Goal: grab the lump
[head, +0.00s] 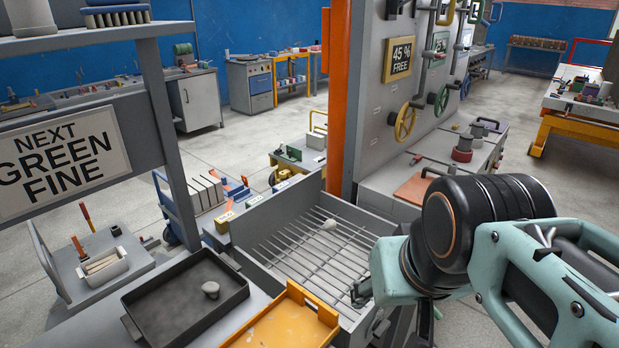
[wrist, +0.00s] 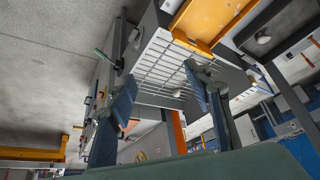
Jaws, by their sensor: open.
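A small pale lump (head: 329,224) lies on the bars of a metal grate (head: 290,262) set in a grey open-topped box. It also shows in the wrist view (wrist: 177,93), between my fingers but farther off. A second, greyer lump (head: 211,289) sits in a dark shallow tray (head: 165,331) at the lower left; it shows in the wrist view (wrist: 263,38) too. My gripper (wrist: 160,74) is open and empty, with its blue fingers spread apart. In the head view it is at the right edge of the grate box, mostly hidden by my arm.
A yellow-orange tray (head: 285,322) stands at the front, between the dark tray and the grate. An orange post (head: 338,100) and a grey panel with valve wheels (head: 405,122) rise behind the grate. A shelf with a sign (head: 62,160) stands at left.

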